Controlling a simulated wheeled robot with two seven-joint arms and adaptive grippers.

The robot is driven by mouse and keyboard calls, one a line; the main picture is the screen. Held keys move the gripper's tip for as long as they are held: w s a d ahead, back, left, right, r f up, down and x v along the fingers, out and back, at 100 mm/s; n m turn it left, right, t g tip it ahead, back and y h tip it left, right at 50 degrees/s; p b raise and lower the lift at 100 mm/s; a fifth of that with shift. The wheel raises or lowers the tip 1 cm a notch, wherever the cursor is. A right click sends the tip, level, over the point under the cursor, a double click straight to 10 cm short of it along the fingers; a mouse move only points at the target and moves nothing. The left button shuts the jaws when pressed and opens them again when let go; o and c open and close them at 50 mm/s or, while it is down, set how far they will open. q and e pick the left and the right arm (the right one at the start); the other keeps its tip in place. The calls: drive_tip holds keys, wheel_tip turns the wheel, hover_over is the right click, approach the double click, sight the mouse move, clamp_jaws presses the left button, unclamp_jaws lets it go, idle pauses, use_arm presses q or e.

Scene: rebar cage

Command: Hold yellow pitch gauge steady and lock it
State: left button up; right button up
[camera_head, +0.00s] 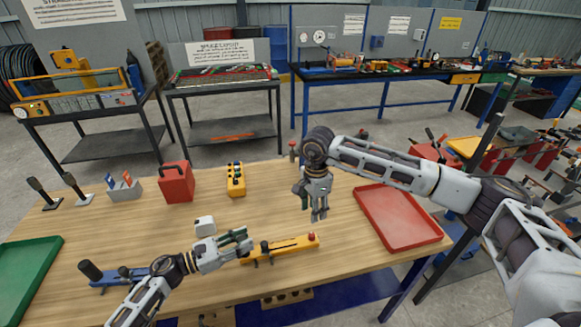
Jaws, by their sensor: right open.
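The yellow pitch gauge (288,246) is a long yellow bar lying on the wooden table, with a red knob (311,237) at its right end. My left gripper (246,245) is at the left end of the gauge, with its fingers at or around that end. Whether they are closed on it is not clear. My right gripper (319,215) is open, points down and appears empty. It is above the table, just behind the gauge's right end and apart from the red knob in the picture.
A red tray (435,235) lies at the right and a green tray (22,285) at the left. A red box (176,184), a yellow controller (236,181) and a small white block (204,227) stand behind. A blue tool (105,279) lies left of my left arm.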

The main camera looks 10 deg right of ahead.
use_arm(q)
drive_tip(key=o, duration=0.3)
drive_tip(key=shift+v, duration=6)
